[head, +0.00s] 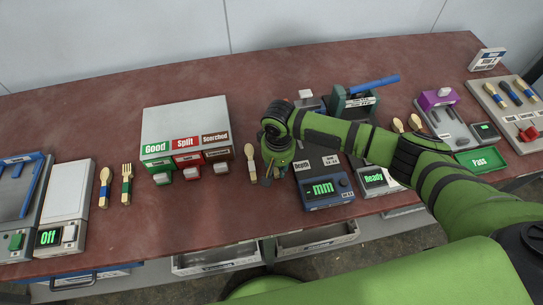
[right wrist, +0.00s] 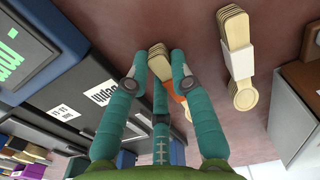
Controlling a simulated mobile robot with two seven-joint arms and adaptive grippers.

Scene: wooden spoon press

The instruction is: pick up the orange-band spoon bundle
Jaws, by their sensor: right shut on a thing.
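My right gripper (head: 272,175) points down at the table's front part, just left of the depth gauge. The wooden spoon ends show between the fingertips, and part of the orange band shows beside the right finger. In the head view the gripper and wrist mostly hide this bundle. I cannot tell whether it is clear of the table. My left gripper is in neither view.
A white-band spoon bundle (right wrist: 238,62) lies close beside the gripper; it also shows in the head view (head: 251,163). The depth gauge (head: 327,190) stands close on the right. The Good/Split/Scorched box (head: 185,115) is to the left. Bare table lies behind the gripper.

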